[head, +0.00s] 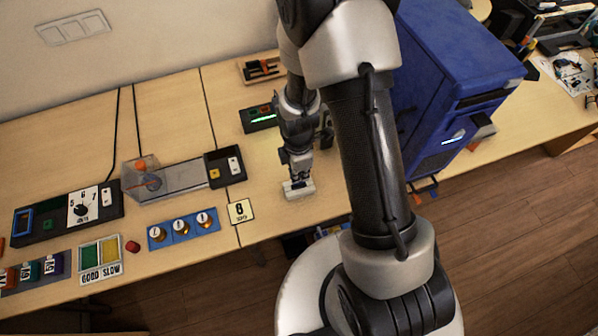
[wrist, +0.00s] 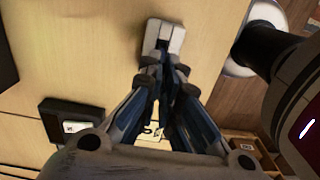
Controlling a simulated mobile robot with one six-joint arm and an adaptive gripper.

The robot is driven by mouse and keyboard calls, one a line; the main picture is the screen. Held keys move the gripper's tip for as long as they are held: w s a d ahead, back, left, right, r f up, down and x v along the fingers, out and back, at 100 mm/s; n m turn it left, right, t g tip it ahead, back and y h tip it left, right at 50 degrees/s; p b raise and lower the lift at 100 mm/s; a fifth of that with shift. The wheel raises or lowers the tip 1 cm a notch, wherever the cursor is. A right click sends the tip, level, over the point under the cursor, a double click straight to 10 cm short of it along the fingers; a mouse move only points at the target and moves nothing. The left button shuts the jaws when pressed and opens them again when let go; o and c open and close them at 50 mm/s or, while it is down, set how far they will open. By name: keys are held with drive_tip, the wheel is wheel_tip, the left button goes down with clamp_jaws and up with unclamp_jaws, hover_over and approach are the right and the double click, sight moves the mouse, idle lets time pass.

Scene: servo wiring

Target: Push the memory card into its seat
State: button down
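A small pale block with a dark slot-like middle, which looks like the card's seat, stands on the table under my gripper (head: 299,179); it shows in the head view (head: 299,189) and at the top of the wrist view (wrist: 176,36). My gripper's fingers (wrist: 164,72) come together in a narrow V and look shut, with their tips right at the block's near end. Whether they touch it I cannot tell. I cannot make out the memory card; the fingertips hide part of the block.
A dark box with a green light (head: 262,118) stands behind. A blue computer case (head: 455,75) stands at the right, beyond my arm. The table's front edge is close to the block.

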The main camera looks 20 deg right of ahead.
drive_tip(key=shift+f+b, duration=1)
drive_tip(key=shift+f, duration=0.5)
drive_tip(key=c, duration=1.7)
unclamp_jaws()
drive_tip(key=shift+r, duration=0.1)
wheel_tip(320, 180, up, 12)
drive_tip(key=s+r+m+t, duration=0.1)
drive_tip(key=s+r+m, duration=0.1)
drive_tip(key=r+m, duration=0.35)
drive_tip(key=s+r+m+t, duration=0.1)
drive_tip(key=s+r+m, duration=0.15)
drive_tip(key=r, duration=0.55)
drive_tip(key=s+r+m+t, duration=0.1)
drive_tip(key=s+r+m, duration=0.4)
drive_tip(key=s+m, duration=0.1)
drive_tip(key=s, duration=0.1)
drive_tip(key=s+r+m+t, duration=0.1)
drive_tip(key=s+r+m, duration=0.2)
drive_tip(key=shift+s+r+m+t, duration=0.3)
drive_tip(key=shift+r, duration=0.05)
